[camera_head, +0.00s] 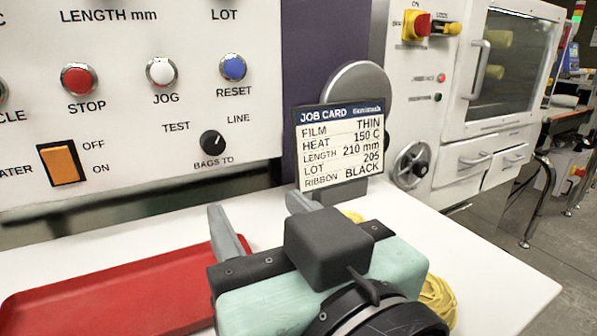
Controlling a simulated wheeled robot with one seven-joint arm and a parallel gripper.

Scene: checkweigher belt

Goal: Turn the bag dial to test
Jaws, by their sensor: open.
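The bag dial (212,143) is a small black round knob on the white control panel (120,120), above the label BAGS TO. TEST is printed at its upper left and LINE at its upper right. A small light mark on the knob appears to point up and right, toward LINE. My gripper (256,206) is open and empty, with its two grey fingers apart. In the picture it is below and right of the dial, over the white table and clear of the knob. The dial is fully in view.
A job card (341,144) on a stand is right of the dial, close to my fingers. STOP (79,79), JOG (162,71) and RESET (232,67) buttons sit above; an orange rocker switch (62,164) is left. A red tray (110,285) lies on the white table (490,285).

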